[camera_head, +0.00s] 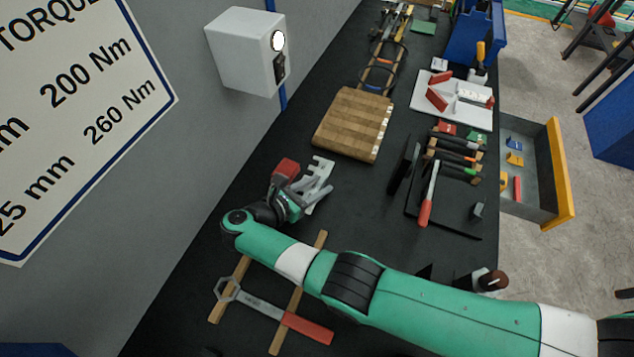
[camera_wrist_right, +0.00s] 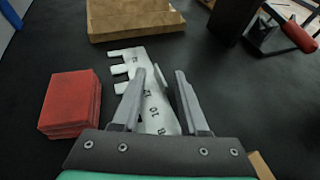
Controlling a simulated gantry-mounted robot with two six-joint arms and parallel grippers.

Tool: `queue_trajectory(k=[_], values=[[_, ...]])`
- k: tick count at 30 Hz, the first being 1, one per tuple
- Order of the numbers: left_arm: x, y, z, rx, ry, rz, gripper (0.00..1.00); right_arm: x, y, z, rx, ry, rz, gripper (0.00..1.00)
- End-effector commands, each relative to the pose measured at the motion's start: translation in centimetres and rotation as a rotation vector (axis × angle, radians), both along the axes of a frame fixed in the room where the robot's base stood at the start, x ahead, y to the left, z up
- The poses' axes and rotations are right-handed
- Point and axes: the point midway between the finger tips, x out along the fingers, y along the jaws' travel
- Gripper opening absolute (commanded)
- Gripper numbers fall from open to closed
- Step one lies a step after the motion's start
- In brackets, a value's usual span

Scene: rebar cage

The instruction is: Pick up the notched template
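The notched template (camera_head: 320,170) is a pale flat plate with teeth along one edge, in front of the wooden block. In the right wrist view the template (camera_wrist_right: 155,98) shows printed numbers and runs from upper left down between my fingers. My right gripper (camera_head: 312,190) is over the template. In the wrist view its grey fingers (camera_wrist_right: 160,74) are apart, the left one covering part of the plate. I cannot tell whether they touch it. My left gripper is not in view.
A stack of red blocks (camera_wrist_right: 70,103) stands left of the template. A wooden block (camera_head: 352,123) lies behind it. A large wrench (camera_head: 270,309) rests on wooden strips nearer me. A black tool holder (camera_head: 455,160) and an open drawer (camera_head: 560,170) are to the right.

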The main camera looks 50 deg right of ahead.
Motion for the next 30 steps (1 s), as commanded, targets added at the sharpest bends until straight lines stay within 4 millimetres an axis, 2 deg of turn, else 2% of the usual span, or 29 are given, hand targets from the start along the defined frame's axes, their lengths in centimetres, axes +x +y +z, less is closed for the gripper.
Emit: queue_trajectory(k=[1,6,7,30], values=[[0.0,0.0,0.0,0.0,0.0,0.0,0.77,0.0,0.02,0.01,0.0,0.0,0.0,0.32],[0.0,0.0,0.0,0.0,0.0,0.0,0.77,0.0,0.02,0.02,0.0,0.0,0.0,0.01],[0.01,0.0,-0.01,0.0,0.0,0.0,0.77,0.0,0.02,0.02,0.0,0.0,0.0,0.0],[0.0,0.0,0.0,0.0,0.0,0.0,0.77,0.0,0.03,0.03,0.0,0.0,0.0,0.0]])
